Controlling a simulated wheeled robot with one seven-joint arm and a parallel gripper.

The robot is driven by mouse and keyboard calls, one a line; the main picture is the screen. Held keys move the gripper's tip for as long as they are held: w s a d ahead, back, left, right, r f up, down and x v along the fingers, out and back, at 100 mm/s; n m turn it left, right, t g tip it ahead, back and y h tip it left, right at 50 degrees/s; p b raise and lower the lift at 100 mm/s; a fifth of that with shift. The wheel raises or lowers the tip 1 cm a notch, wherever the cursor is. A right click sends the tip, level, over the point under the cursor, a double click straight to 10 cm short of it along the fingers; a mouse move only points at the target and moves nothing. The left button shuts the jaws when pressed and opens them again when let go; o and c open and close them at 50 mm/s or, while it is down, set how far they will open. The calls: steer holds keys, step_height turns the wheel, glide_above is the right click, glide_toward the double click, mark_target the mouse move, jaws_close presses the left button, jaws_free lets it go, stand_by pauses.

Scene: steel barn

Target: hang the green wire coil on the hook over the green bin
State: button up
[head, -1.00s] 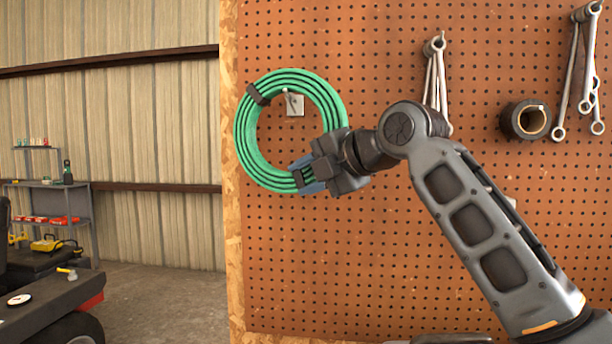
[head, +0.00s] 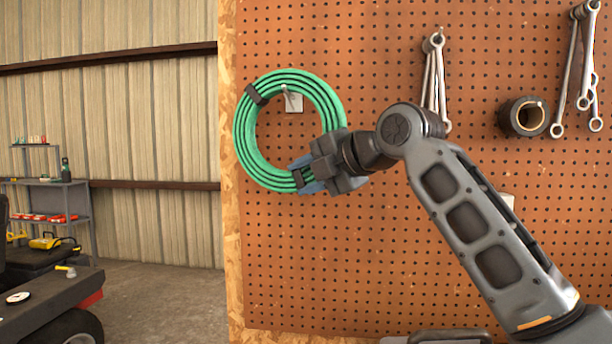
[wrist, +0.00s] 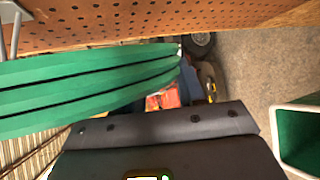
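The green wire coil (head: 249,143) hangs in my gripper in front of the pegboard in the head view, its round face toward the camera. Dark straps bind it at the upper left and near the grip. My gripper (head: 308,177) is shut on the coil's lower right part. A metal hook on a pale plate (head: 294,104) shows through the coil's opening, near its upper right inner edge. I cannot tell how far the hook reaches into the ring. In the wrist view the coil (wrist: 85,82) fills the left side, and a green bin with a pale rim (wrist: 298,106) is partly visible at right.
Wrenches (head: 435,85) and a dark roll (head: 524,117) hang on the pegboard (head: 350,260) to the right of the coil, with more wrenches (head: 588,70) at the far right. The board below the coil is bare. A shelf (head: 60,200) and a dark vehicle (head: 50,300) stand at left.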

steer(key=o, duration=0.5)
steer(key=shift+f, duration=0.1)
